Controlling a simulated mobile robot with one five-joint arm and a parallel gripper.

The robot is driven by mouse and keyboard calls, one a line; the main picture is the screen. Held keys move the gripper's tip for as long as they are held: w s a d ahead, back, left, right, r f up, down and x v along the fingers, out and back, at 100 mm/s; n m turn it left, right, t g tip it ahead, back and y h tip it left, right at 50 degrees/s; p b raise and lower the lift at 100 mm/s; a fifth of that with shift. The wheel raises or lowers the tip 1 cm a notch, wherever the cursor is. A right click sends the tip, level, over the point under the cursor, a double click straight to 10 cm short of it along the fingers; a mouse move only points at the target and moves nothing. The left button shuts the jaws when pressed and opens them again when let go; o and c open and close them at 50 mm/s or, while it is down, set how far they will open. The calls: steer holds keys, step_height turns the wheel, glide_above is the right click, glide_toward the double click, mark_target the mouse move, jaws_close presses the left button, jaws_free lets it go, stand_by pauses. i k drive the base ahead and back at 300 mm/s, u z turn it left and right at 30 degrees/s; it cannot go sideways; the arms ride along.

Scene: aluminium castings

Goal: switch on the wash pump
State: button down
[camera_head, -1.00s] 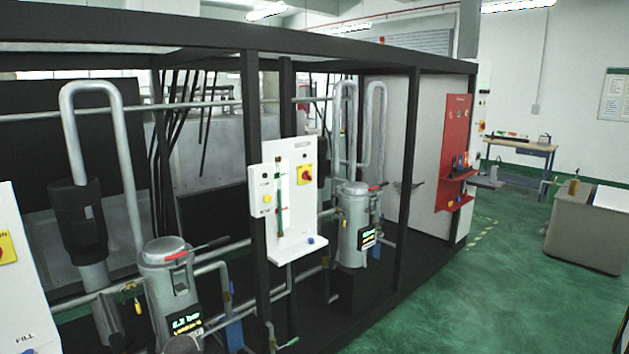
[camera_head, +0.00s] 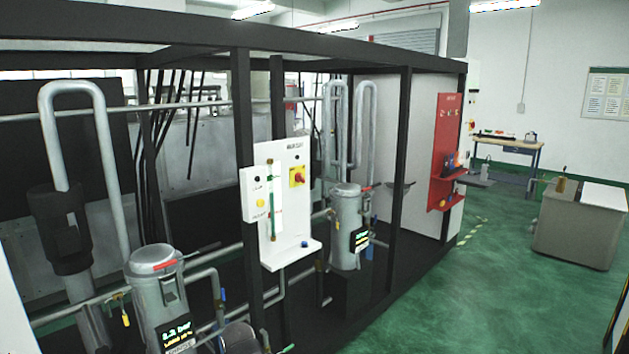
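A white control panel (camera_head: 268,230) stands upright on the frame's front, near the middle. It carries a red rotary switch on a yellow plate (camera_head: 297,177), a round yellow button (camera_head: 260,203) and a green sight tube (camera_head: 270,190). Its small labels are too blurred to read, so I cannot tell which control belongs to the wash pump. A grey canister (camera_head: 150,285) with a red-handled lid and a lit display reading about "2.2 bar" stands at lower left. A similar canister (camera_head: 345,215) stands right of the panel. My gripper is not in view.
Black frame posts (camera_head: 245,180) and pipes surround the equipment. A red board with shelves (camera_head: 447,150) is at the frame's right end. A grey tank (camera_head: 575,235) and a workbench (camera_head: 505,146) stand further right. The green floor (camera_head: 480,290) is clear in front.

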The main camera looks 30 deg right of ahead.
mark_target(297, 177)
steer(key=i, duration=0.95)
steer(key=u, duration=0.05)
